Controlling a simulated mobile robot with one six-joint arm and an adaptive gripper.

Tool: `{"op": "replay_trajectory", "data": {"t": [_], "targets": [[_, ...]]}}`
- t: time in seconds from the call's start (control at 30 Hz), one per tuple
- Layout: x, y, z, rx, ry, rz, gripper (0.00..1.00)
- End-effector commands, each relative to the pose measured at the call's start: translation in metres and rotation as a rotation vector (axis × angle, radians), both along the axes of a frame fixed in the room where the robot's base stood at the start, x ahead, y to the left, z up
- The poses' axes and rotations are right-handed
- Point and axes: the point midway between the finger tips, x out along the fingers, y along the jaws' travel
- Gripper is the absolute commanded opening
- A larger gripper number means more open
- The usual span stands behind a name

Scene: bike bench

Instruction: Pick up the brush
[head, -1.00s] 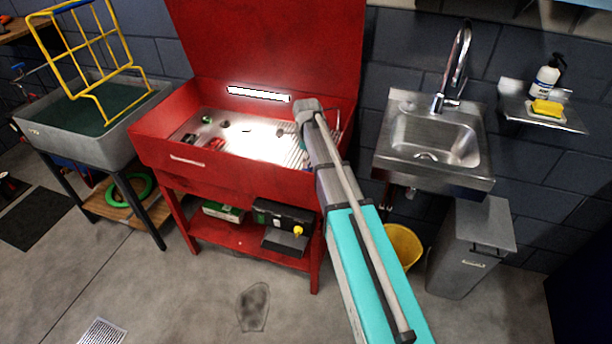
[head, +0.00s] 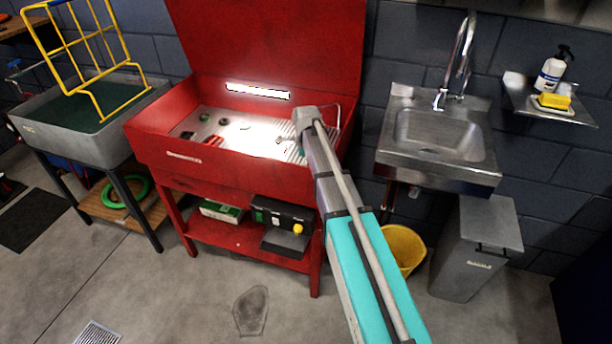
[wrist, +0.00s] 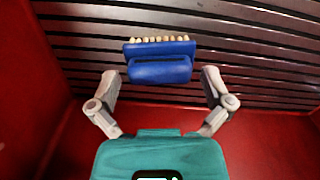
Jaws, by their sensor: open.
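The brush (wrist: 160,69) shows in the wrist view. It has a blue body with a row of pale bristle tufts along its far edge, and lies on a dark slatted rack. My gripper (wrist: 164,82) is open, its two grey fingers on either side of the brush's near end. Both fingers look apart from the brush. In the head view, my arm reaches into the right part of the red wash basin (head: 165,148). The brush and fingers cannot be made out there.
The red basin wall (wrist: 25,100) stands close at left in the wrist view. Small dark parts lie in the basin's lit middle. A steel sink (head: 438,135) stands to the right, with a yellow sponge (head: 553,101) on a shelf. A grey tub (head: 85,135) holds a yellow rack at left.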

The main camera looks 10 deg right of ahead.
Motion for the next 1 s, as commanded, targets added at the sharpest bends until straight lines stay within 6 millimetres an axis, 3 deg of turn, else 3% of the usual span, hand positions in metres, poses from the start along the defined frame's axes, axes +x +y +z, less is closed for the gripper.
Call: {"op": "replay_trajectory", "data": {"t": [0.7,1.0], "targets": [[0.0,-0.0001,-0.0036,0.0,0.0,0.0,0.98],[0.0001,-0.0001,-0.0036,0.0,0.0,0.0,0.42]]}}
